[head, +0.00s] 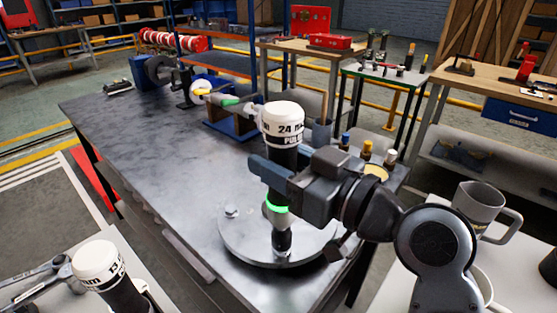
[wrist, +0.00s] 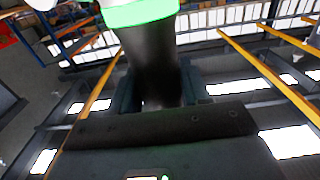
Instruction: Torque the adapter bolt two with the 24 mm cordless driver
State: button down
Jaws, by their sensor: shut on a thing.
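My gripper (head: 272,178) is shut on the 24 mm cordless driver (head: 283,128), which has a white cap lettered "24" and a black body. The driver stands about upright with its green ring lit and its socket (head: 281,243) pointing down at the round grey adapter plate (head: 250,248) on the dark bench. Whether the socket sits on a bolt cannot be told, as it hides that spot. Another bolt head (head: 232,212) shows on the plate to the left. In the wrist view the driver's black body (wrist: 152,60) stands between the jaws (wrist: 157,92).
A grey mug (head: 478,205) stands at right near my arm. Coloured-top bottles (head: 366,150) and a shaft assembly (head: 215,95) stand behind the plate. The bench's left part (head: 150,140) is clear.

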jog(key=shift+f+b, duration=0.8)
jog(key=shift+b, duration=0.25)
dwell(2.1)
